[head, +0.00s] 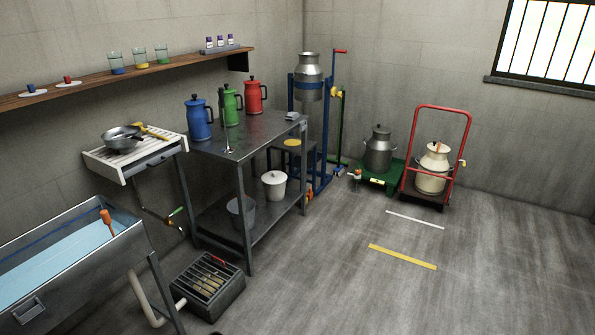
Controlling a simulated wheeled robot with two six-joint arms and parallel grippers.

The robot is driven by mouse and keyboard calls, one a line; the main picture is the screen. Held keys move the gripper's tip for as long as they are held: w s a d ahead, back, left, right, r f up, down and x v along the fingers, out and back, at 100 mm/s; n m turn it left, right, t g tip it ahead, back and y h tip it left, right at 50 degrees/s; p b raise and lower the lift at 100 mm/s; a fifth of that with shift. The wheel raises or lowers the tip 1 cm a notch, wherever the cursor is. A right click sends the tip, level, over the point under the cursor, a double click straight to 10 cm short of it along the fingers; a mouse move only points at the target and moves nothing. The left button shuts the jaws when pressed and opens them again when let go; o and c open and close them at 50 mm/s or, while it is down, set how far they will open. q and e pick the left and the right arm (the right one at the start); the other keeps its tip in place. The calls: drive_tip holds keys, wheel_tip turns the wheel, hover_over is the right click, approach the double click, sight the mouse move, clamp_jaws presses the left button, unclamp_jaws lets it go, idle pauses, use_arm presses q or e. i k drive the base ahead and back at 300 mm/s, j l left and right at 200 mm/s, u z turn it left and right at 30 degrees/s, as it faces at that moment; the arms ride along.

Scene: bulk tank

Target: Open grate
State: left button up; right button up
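The grate (203,279) is a set of dark parallel bars on top of a low dark box (224,299) on the floor, at the lower left of the head view. A small red part (218,260) shows at its back edge. The grate appears to lie flat over the box, and brownish shapes show between the bars. A pale pipe (143,297) curves down to the left side of the box. Neither of my grippers is in view.
A steel tank (122,244) of bluish liquid stands left of the grate. A metal table (268,133) with blue, green and red jugs stands behind it. A red hand truck (405,152) with a cream can is farther right. The floor right of the box is clear.

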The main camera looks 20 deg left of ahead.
sight(219, 290)
drive_tip(key=i+u, duration=0.25)
drive_tip(key=i, duration=0.25)
drive_tip(key=i+l+u, duration=0.2)
drive_tip(key=i, duration=0.3)
drive_tip(key=i+l+u, duration=0.25)
drive_tip(key=i, duration=0.25)
drive_tip(key=i+l+u, duration=0.25)
drive_tip(key=i+l, duration=0.15)
drive_tip(key=i, duration=0.1)
